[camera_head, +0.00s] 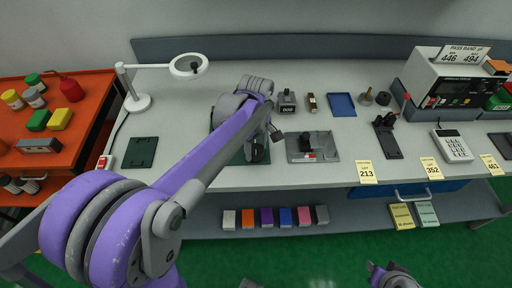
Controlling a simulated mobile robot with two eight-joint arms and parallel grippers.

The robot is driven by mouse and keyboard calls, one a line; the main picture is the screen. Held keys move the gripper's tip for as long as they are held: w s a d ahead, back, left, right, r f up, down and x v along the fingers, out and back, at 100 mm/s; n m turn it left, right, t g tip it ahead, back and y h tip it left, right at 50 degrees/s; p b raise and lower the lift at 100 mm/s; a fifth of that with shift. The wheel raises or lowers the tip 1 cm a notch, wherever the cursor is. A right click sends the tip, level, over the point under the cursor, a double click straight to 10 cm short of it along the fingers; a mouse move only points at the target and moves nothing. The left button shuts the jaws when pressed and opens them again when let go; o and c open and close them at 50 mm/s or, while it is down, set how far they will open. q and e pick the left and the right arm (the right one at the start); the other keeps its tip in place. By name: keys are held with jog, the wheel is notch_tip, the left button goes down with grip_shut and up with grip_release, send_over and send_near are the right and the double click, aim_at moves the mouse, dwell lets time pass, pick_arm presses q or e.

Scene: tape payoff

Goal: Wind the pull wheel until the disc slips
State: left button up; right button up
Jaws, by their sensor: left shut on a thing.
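My left arm reaches in from the left across the bench to a grey rounded fixture (228,106), likely the pull wheel's, on a dark green mat (237,158). My left gripper (268,136) is at the fixture's right side, shut on a small part there, perhaps the wheel's handle. My arm covers much of the fixture, so the wheel, the disc and the exact grip are hidden. A purple and grey part of my right arm (392,275) shows at the bottom edge. I cannot make out its fingers.
Right of the fixture are a grey plate with a black block (312,147), a small counter box (287,102) and a blue tray (342,105). A meter (447,80) stands at the back right. A white lamp (138,101) stands at the left. An orange side table (88,115) holds bottles.

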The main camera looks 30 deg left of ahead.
aim_at(256, 149)
pick_arm(q)
jog(key=shift+m, duration=0.4)
jog(key=o, duration=1.4)
jog(key=shift+c, duration=0.2)
jog(key=shift+r, duration=0.15)
notch_tip(256, 149, up, 11)
jog(key=shift+f+p, duration=0.2)
jog(key=shift+p, duration=0.15)
jog(key=s+d+f+m+t, duration=0.2)
jog(key=s+d+f+m, duration=0.1)
jog(key=s+f+m, duration=0.2)
jog(key=s+d+f+m+t, duration=0.3)
jog(key=s+f+m, duration=0.3)
jog(key=s+m, duration=0.3)
jog(key=shift+s+d+f, duration=0.15)
jog(key=shift+s+d, duration=0.25)
jog(key=shift+s, duration=0.3)
